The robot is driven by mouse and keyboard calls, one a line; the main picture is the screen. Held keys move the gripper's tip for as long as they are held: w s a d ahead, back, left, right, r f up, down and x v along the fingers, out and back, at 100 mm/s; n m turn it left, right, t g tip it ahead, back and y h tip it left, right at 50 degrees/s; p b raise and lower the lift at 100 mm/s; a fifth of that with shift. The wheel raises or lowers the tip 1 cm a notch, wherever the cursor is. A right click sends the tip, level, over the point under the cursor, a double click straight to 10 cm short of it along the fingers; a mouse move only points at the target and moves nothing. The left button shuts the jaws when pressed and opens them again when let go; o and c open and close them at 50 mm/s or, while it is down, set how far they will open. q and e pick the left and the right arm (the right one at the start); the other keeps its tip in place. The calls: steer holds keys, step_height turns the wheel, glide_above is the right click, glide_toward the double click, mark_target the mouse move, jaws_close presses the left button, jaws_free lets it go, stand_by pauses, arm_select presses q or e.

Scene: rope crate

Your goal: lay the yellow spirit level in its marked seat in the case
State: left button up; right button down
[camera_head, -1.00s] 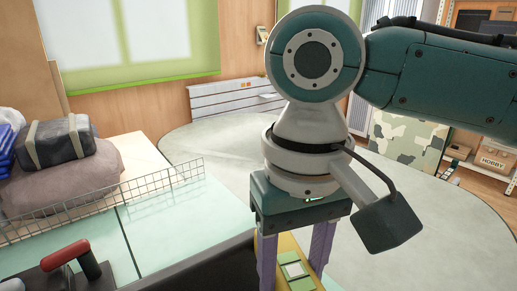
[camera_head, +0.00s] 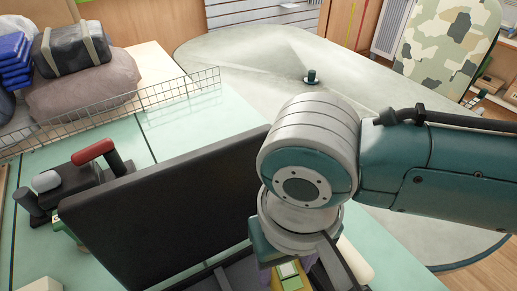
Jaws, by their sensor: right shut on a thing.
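My right gripper (camera_head: 289,272) points down at the bottom of the head view, beside the case. It is shut on the yellow spirit level (camera_head: 290,279), of which only a small piece with pale green patches shows between the purple fingers. My arm and the lower picture edge hide the rest of it. The black case (camera_head: 165,205) stands open with its lid upright, left of my right gripper. Only a strip of its inside shows at the bottom, and I cannot make out the marked seat. My left gripper is out of view.
A tool with a red handle (camera_head: 94,152) stands on the green bench top left of the lid. A wire rail (camera_head: 150,98) runs behind it, with bags (camera_head: 80,85) beyond.

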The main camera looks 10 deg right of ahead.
steer(key=shift+f+b, duration=3)
steer(key=shift+f, duration=1.25)
steer(key=shift+f+b, duration=0.35)
steer(key=shift+f, duration=0.15)
steer(key=shift+c, duration=0.8)
jaws_free()
step_height(320, 180, up, 9)
steer(key=p, duration=0.3)
steer(key=shift+r, duration=0.45)
